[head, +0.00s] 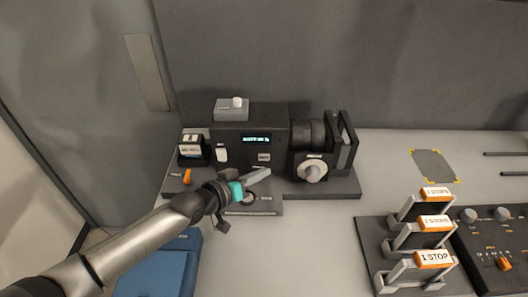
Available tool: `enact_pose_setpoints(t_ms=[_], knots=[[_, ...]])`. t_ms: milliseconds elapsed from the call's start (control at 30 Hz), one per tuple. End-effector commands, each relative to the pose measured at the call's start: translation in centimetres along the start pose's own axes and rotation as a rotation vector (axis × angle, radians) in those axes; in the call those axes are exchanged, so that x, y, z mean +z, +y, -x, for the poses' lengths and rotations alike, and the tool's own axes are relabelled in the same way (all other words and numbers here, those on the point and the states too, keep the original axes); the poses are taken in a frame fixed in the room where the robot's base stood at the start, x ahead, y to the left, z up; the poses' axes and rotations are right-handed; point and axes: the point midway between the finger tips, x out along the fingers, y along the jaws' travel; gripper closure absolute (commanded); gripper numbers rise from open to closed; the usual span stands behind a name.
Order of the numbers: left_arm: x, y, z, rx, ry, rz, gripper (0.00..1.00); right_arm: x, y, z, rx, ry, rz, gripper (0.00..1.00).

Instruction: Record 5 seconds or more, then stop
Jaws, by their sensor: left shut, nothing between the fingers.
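A dark camera unit (288,123) stands on a grey base plate at the back of the table, with a lens on its right side. A small lit display (256,139) on its front shows text too small to read surely. My left gripper (264,184) is shut and empty, low in front of the unit, over the front part of the base plate. A round control (250,198) shows just below the fingers; I cannot tell whether they touch it. My right gripper is not in view.
A knob (312,171) sits before the lens. An orange switch (187,176) and a labelled block (191,148) are at the left. Stands with orange-edged cards (434,260) and a control panel (492,240) fill the right. The front middle of the table is clear.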

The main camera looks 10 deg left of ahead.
Motion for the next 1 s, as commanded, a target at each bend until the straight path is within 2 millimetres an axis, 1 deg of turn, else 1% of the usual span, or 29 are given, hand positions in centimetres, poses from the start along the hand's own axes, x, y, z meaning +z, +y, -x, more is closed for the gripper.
enact_pose_setpoints(t_ms=[33,233,433,1000], knots=[[0.0,0.5,0.5,0.0,-0.001,0.002,1.0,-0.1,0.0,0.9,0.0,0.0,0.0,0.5],[0.9,1.2,1.6,0.0,0.0,0.001,1.0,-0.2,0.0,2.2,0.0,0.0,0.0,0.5],[1.3,1.3,1.8,0.0,0.001,-0.001,1.0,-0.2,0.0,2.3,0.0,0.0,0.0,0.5],[1.3,1.3,1.8,0.0,0.001,0.0,1.0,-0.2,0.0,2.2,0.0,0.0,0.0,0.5]])
